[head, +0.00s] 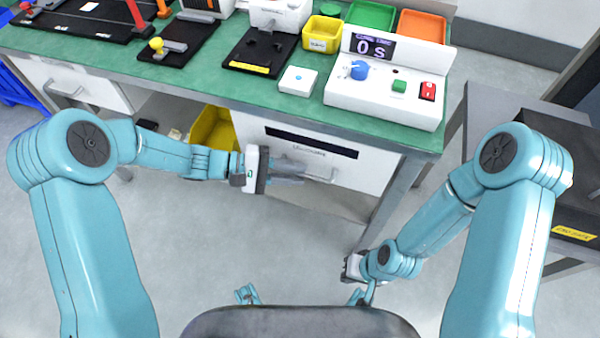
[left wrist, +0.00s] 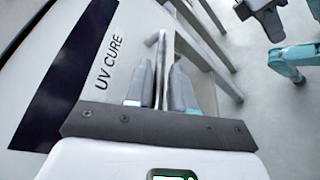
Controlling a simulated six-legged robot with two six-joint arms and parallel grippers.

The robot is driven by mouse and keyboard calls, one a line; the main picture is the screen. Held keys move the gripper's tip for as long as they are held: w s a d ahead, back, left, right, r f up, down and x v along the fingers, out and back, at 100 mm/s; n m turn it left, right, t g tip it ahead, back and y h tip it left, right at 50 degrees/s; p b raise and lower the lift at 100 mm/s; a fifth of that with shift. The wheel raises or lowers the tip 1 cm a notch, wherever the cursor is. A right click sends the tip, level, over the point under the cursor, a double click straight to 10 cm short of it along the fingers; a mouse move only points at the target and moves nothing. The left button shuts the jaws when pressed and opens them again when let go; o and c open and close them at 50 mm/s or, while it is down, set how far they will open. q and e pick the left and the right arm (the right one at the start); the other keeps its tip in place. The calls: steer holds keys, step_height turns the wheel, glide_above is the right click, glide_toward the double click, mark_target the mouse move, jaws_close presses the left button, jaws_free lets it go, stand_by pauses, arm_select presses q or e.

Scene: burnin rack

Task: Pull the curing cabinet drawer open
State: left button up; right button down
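The curing cabinet under the bench has a white drawer front (head: 285,148) with a dark strip and lettering. In the left wrist view the front (left wrist: 85,95) reads UV CURE. Its metal bar handle (head: 322,177) shows at the right of my left gripper (head: 290,181). In the left wrist view the handle (left wrist: 161,70) stands between the two fingers of my left gripper (left wrist: 161,88), which sit close on both sides of it and look shut on it. The drawer front looks near the bench's front edge. My right gripper (head: 352,268) hangs low, away from the cabinet; its fingers are unclear.
The green bench (head: 240,88) carries a white control box (head: 385,95), a white button box (head: 298,80), bins and fixtures. A bench leg (head: 395,205) stands right of the cabinet. A yellow bin (head: 212,130) sits below the bench. The floor (head: 200,250) in front is clear.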

arm_select(q)
steer(key=shift+x, duration=0.85)
arm_select(e)
steer(key=shift+f, duration=0.1)
arm_select(q)
jaws_close()
arm_select(e)
steer(key=shift+s+f, duration=0.1)
steer(key=shift+s, duration=0.05)
